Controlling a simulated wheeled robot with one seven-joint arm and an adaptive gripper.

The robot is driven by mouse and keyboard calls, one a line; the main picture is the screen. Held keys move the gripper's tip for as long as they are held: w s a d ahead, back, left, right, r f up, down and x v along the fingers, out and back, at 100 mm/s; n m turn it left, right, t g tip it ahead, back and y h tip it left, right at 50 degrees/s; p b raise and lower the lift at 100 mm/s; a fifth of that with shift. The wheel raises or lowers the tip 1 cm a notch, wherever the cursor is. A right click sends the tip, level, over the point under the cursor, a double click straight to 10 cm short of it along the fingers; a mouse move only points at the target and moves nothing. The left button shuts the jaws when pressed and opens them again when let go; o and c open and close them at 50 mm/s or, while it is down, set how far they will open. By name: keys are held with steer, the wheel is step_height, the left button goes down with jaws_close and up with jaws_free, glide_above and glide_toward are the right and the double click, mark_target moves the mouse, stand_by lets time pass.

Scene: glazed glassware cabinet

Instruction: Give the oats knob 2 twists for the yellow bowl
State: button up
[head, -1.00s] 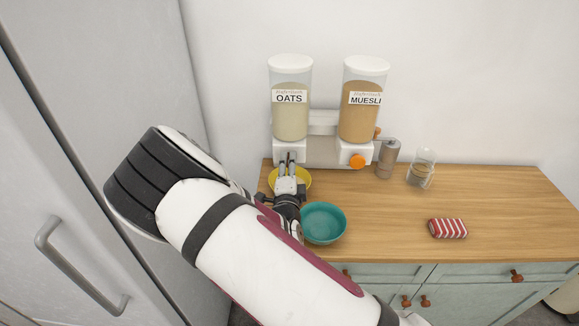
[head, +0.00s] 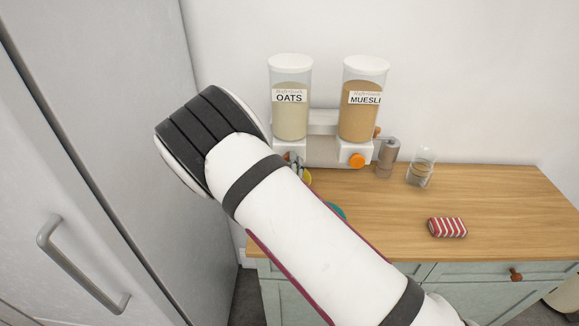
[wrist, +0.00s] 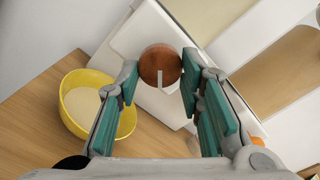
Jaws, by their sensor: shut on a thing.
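The oats dispenser (head: 290,120) stands at the back left of the counter, a clear canister with a white lid and pale contents. Its round brown knob (wrist: 160,66) has a light pointer mark and faces the wrist camera. My gripper (wrist: 160,76) has its teal-padded fingers on both sides of the knob and is shut on it. The yellow bowl (wrist: 124,122) sits below the dispenser, with a pale patch inside. In the head view, my arm covers most of the yellow bowl (head: 308,177) and nearly all of the gripper.
The muesli dispenser (head: 359,115), with an orange knob (head: 357,160), stands to the right. A teal bowl (head: 338,211) is mostly behind my arm. A fridge door (head: 100,130) bounds the left.

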steer(key=shift+w+a+m, duration=0.1)
steer(key=shift+a+m, duration=0.05)
steer(key=shift+m, duration=4.85)
steer(key=o, duration=1.2)
steer(key=shift+c, duration=0.2)
steer(key=s, duration=1.2)
steer(key=shift+a, duration=0.2)
